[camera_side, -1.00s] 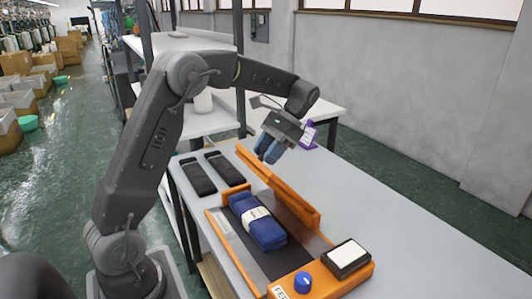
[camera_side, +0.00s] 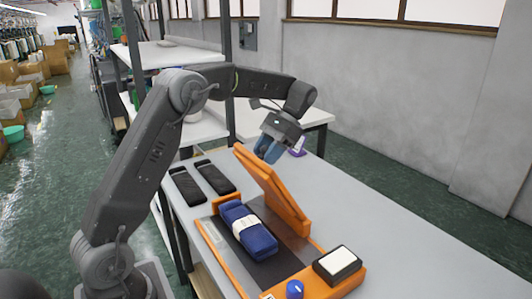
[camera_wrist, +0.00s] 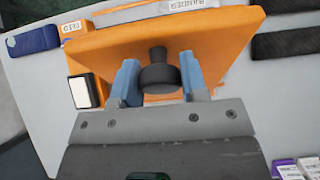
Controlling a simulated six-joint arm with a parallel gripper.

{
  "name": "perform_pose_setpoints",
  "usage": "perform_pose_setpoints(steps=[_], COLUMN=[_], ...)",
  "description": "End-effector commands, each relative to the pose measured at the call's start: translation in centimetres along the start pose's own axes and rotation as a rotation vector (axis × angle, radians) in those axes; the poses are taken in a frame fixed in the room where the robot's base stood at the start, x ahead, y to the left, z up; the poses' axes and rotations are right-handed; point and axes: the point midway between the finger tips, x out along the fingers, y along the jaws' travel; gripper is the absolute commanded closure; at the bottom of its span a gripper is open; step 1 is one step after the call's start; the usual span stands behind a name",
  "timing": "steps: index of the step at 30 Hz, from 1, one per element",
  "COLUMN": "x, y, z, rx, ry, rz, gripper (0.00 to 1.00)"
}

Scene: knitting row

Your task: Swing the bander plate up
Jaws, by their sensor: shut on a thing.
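The orange bander plate (camera_side: 272,190) stands raised and tilted on the bander, its broad face showing in the side view. It fills the upper middle of the wrist view (camera_wrist: 215,50). My gripper (camera_side: 268,151) is at the plate's far side, near its upper end. In the wrist view its blue fingers are shut on a black knob (camera_wrist: 158,77) on the plate. A blue bundle with a white band (camera_side: 248,230) lies on the dark bed of the bander beside the plate. The plate hides the bundle in the wrist view.
Two black folded items (camera_side: 200,181) lie left of the bander. A small purple item (camera_side: 298,150) is behind my gripper. The table right of the bander is clear.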

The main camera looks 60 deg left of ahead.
Motion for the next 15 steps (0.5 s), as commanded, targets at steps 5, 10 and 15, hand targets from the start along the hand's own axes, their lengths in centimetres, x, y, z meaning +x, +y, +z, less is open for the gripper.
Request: perform_pose_setpoints(steps=[5, 10, 15], x=[-0.6, -1.5, -2.3], y=[0.0, 0.0, 0.0], z=[-0.5, -1.1, -1.9], rx=[0.000, 0.000, 0.000], ry=[0.038, 0.095, 0.152], rz=[-0.002, -0.001, -0.001], gripper=[0.77, 0.77, 0.77])
